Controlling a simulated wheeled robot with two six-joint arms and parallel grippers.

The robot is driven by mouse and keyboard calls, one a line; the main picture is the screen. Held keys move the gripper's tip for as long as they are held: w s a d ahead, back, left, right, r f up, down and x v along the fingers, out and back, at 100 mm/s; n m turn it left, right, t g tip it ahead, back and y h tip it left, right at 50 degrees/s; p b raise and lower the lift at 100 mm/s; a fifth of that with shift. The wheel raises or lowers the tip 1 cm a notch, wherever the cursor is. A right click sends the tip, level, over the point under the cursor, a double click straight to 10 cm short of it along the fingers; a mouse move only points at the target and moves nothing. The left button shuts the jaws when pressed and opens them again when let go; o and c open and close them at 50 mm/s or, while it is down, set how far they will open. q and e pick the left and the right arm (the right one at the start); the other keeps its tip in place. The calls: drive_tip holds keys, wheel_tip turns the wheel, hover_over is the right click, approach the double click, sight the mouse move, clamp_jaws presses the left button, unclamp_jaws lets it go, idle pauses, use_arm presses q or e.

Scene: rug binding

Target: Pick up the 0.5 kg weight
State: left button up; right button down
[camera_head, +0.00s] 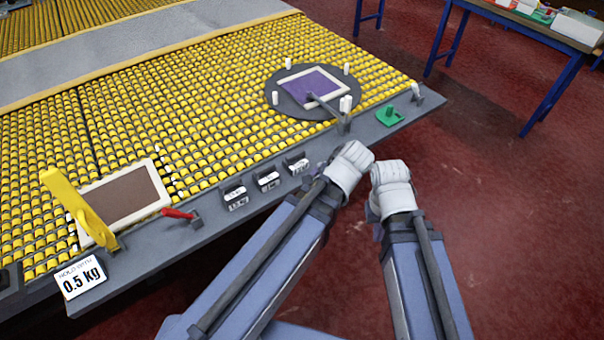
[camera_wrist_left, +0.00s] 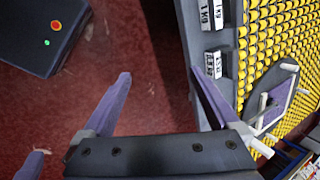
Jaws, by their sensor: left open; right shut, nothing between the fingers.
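Three small weights sit in holders along the table's front edge. The one at the right end (camera_head: 297,163) appears to be the 0.5 kg weight, though its label is too small to read surely; it also shows in the left wrist view (camera_wrist_left: 213,65), below a 1 kg weight (camera_wrist_left: 211,14). My left gripper (camera_head: 350,168) is to the right of it, just off the table edge. Its two fingers stand apart and empty in the left wrist view (camera_wrist_left: 160,75). My right gripper (camera_head: 391,180) is beside the left one, over the floor; its fingertips are hidden.
A card reading "hold with 0.5 kg" (camera_head: 82,277) hangs at the front left. A yellow lever (camera_head: 80,209), a framed brown mat (camera_head: 122,197), a red-handled tool (camera_head: 178,213), a round turntable (camera_head: 285,100) and a green part (camera_head: 388,116) are on the table.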

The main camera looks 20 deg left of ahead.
sight(295, 157)
use_arm(q)
drive_tip(key=shift+o, duration=0.2)
drive_tip(key=w+a+f+m+t+y+b, duration=0.3)
drive_tip(key=w+a+f+m+y+b, duration=0.1)
drive_tip(key=w+a+f+m+b, duration=0.2)
drive_tip(key=w+m+b, duration=0.1)
drive_tip(key=w+b, duration=0.1)
drive_tip(key=shift+w+f+m+b, duration=0.15)
drive_tip(key=shift+w+m+b, duration=0.15)
drive_tip(key=shift+w+b, duration=0.1)
drive_tip(key=w+a+m+t+y+b, duration=0.1)
drive_tip(key=w+m+b, duration=0.1)
drive_tip(key=w+a+m+t+y+b, duration=0.1)
drive_tip(key=m+b, duration=0.1)
drive_tip(key=w+a+m+t+b, duration=0.1)
drive_tip(key=w+m+b, duration=0.1)
drive_tip(key=m, duration=0.1)
drive_tip(key=shift+w+y+b, duration=0.3)
drive_tip(key=shift+w+y, duration=0.05)
drive_tip(key=shift+y, duration=0.05)
drive_tip(key=shift+w+a+r+m+y+b, duration=0.2)
drive_tip(key=shift+w+m+y+b, duration=0.15)
drive_tip(key=shift+m, duration=0.35)
drive_tip(key=shift+w+r+t, duration=0.1)
drive_tip(key=shift+w+t, duration=0.05)
drive_tip(key=shift+t, duration=0.15)
use_arm(e)
wheel_tip(295, 157, down, 19)
drive_tip(key=shift+f, duration=0.15)
